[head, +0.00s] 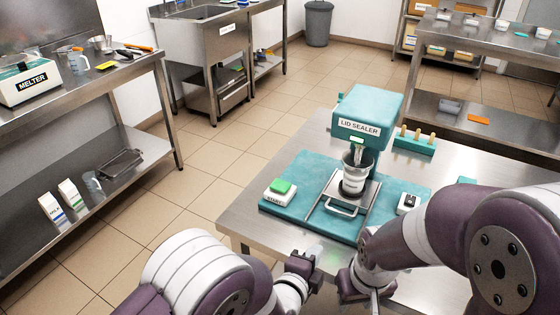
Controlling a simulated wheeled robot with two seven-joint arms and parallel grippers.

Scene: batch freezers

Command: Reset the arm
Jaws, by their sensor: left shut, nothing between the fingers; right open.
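My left arm comes in from the lower left. Its gripper (314,254) is shut and empty at the front edge of the steel table (238,216). My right arm reaches in from the right. Its gripper (374,302) points down near the bottom edge of the view, to the right of and lower than the left one. It is open, and its fingers are partly cut off or hidden. Both grippers are apart from the teal lid sealer (366,112) behind them.
A cup (354,178) stands in the sealer on a sliding tray with a handle (342,210). A green start button (280,186) is at left, a small white box (408,203) at right, and a teal rack (414,146) behind. The melter (30,80) stands on the left bench.

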